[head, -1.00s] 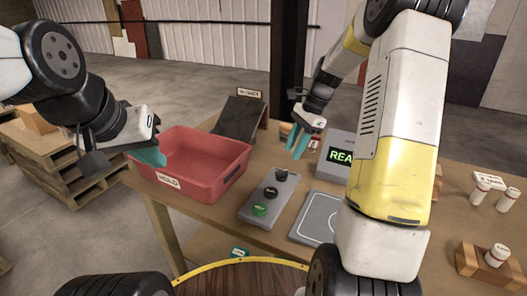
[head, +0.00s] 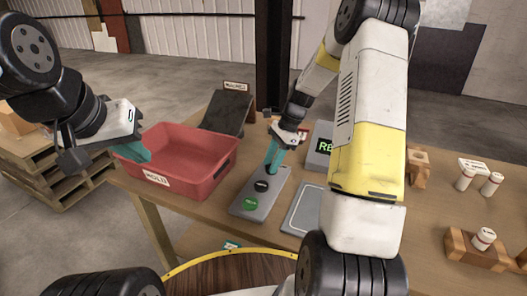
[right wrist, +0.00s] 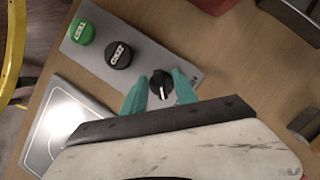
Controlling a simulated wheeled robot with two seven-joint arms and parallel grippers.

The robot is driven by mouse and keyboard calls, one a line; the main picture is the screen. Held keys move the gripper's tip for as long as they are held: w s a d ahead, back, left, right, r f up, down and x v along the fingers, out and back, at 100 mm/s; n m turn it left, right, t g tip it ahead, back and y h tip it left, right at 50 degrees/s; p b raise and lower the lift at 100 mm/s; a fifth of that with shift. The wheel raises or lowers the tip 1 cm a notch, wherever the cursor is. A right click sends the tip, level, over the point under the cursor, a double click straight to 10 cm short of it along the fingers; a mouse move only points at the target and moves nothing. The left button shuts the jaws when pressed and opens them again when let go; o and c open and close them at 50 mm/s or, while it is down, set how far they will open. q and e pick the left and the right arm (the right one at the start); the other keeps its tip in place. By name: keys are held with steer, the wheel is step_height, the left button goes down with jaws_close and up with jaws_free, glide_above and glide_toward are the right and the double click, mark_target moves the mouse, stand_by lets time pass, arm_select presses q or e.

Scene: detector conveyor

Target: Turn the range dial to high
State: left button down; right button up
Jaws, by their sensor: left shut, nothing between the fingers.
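The range dial (right wrist: 160,85) is a black knob with a white pointer line, at one end of a grey control panel (right wrist: 98,47). In the head view the panel (head: 240,208) lies on the table, and the dial is mostly hidden behind the fingers. My right gripper (right wrist: 160,76) is open, with one teal finger on each side of the dial; I cannot tell whether they touch it. In the head view this gripper (head: 272,163) points down at the panel's far end. My left gripper (head: 146,157) is shut and empty at the left side of the red bin.
A red bin (head: 205,185) stands left of the panel. A grey plate (head: 300,212) and a display box (head: 319,150) are to the right. Wooden blocks and white cylinders stand further right.

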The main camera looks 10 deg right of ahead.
jaws_close()
steer(key=n, duration=0.2)
steer(key=n+g, duration=0.1)
steer(key=n, duration=0.1)
steer(key=shift+n+g+h, duration=0.3)
steer(key=shift+h, duration=0.1)
steer(key=n+g+h, duration=0.1)
steer(key=n, duration=0.3)
steer(key=shift+w+n, duration=0.1)
steer(key=shift+n, duration=0.2)
steer(key=n+h, duration=0.1)
steer(key=n, duration=0.1)
steer(key=n+g, duration=0.1)
steer(key=n, duration=0.1)
steer(key=shift+n+h, duration=0.3)
steer(key=shift+h, duration=0.1)
steer(key=shift+n+h, duration=0.8)
steer(key=shift+n, duration=1.3)
